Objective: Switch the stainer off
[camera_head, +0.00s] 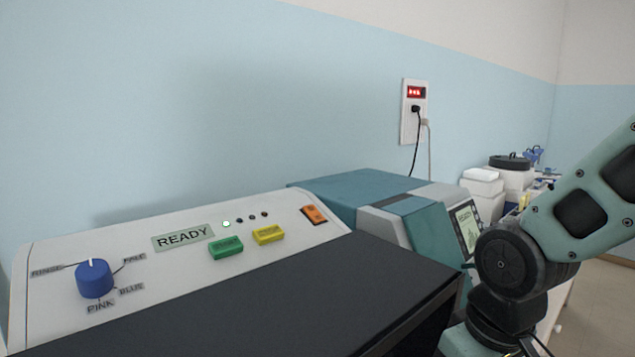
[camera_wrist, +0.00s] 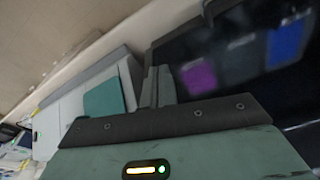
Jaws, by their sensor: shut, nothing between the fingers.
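The stainer's sloped white panel (camera_head: 140,285) fills the left of the head view, above its black top. It carries a READY display (camera_head: 182,236), a blue knob (camera_head: 95,278), a green button (camera_head: 226,247), a yellow button (camera_head: 268,235) and an orange rocker switch (camera_head: 314,214) at the right end. One small lamp (camera_head: 226,223) beside the display is lit; the others are dark. My gripper (camera_wrist: 158,84) shows in the wrist view, its fingers together and empty. It is outside the head view, where only my arm shows at right. Blurred purple and blue patches (camera_wrist: 198,77) lie beyond the fingers.
A teal and white machine (camera_head: 370,195) with a small screen stands right of the stainer. A wall socket (camera_head: 414,110) with a red display and plugged cords is behind it. White boxes (camera_head: 482,185) and other items crowd the far bench. The space above the stainer panel is clear.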

